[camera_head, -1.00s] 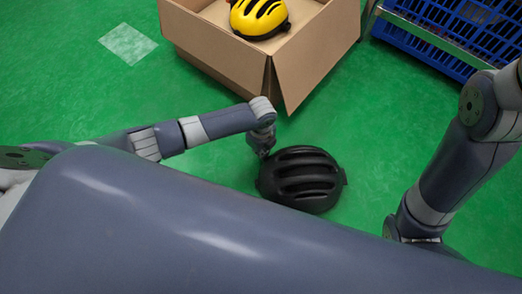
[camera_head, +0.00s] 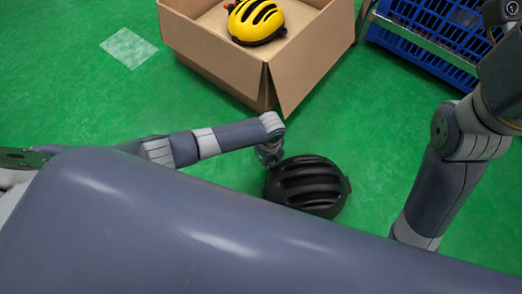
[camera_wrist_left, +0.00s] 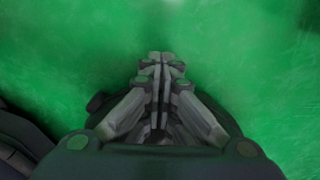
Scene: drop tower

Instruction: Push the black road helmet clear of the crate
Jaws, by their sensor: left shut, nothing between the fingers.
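The black road helmet (camera_head: 308,187) lies on the green floor in the head view, in front of the open cardboard box and apart from it. My left gripper (camera_head: 269,158) points down at the helmet's upper left side, at or very near its shell; I cannot tell if they touch. In the left wrist view my left gripper (camera_wrist_left: 161,58) has its fingers together and empty, with a dark rounded shape, probably the helmet, partly hidden behind it. A blue plastic crate (camera_head: 416,50) stands at the upper right, well apart from the helmet. My right gripper is out of view.
The cardboard box (camera_head: 225,62) holds a yellow helmet (camera_head: 256,20), and its front flap juts toward the black helmet. A grey metal rail (camera_head: 420,42) runs before the blue crate. A pale floor patch (camera_head: 129,47) lies left. Floor right of the black helmet is open.

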